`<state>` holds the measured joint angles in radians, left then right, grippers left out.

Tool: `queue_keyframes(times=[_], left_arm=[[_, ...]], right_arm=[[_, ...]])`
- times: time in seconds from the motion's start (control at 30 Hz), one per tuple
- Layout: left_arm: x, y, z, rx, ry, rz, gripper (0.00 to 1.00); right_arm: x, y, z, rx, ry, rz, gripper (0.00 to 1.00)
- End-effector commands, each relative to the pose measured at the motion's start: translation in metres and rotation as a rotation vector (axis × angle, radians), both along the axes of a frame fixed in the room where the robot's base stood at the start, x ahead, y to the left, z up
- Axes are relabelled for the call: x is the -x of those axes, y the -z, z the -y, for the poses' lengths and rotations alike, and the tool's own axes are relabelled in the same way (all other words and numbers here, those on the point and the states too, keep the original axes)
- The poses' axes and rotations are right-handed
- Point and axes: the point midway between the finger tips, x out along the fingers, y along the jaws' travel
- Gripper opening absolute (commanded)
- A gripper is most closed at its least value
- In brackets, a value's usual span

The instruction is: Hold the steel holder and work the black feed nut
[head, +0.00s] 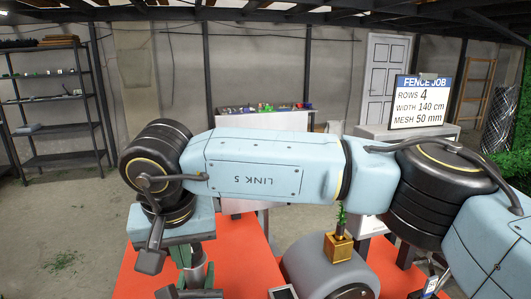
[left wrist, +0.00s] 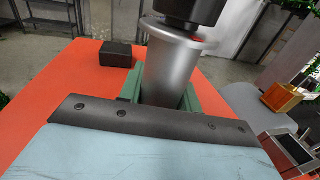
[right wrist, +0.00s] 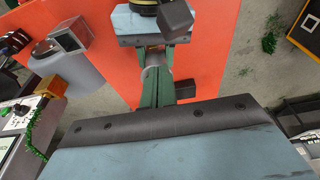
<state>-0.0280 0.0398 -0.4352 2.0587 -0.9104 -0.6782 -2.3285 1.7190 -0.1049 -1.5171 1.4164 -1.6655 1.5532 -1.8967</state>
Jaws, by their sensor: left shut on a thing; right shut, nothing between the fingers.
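The steel holder (left wrist: 172,70) is a smooth grey cylinder with a flange at its top, upright in the left wrist view. My left gripper (left wrist: 160,92) is shut on it, with green fingers beside it. A black round part above the flange, seemingly the black feed nut (left wrist: 190,10), is cut off by the frame edge. In the head view my right arm reaches across to the left, and my right gripper (head: 184,257) is down close to the holder (head: 196,274). In the right wrist view the right gripper (right wrist: 153,88) is shut and empty; whether it touches the nut is hidden.
The orange table top (head: 130,280) lies below. A rounded grey machine body (head: 310,265) with a brass block (head: 338,246) and green wire stands to the right. A dark block (left wrist: 117,55) rests on the table beyond the holder. A sign (head: 420,102) stands behind.

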Motion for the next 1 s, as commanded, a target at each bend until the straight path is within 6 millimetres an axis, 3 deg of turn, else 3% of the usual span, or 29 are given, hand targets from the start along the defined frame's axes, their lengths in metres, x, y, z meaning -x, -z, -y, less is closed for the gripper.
queue_keyframes(times=[0.6,0.87,1.0], left_arm=[[0.0,0.001,-0.001,0.001,-0.003,-0.003,0.06],[0.0,0.001,-0.001,0.001,-0.003,-0.003,0.06],[0.0,0.001,-0.001,0.0,-0.003,-0.003,0.06]], right_arm=[[0.0,-0.058,0.0,0.0,0.001,-0.002,0.0],[0.001,-0.06,0.0,0.001,-0.001,-0.003,0.0],[-0.003,-0.067,0.01,0.0,0.001,-0.005,0.0]])
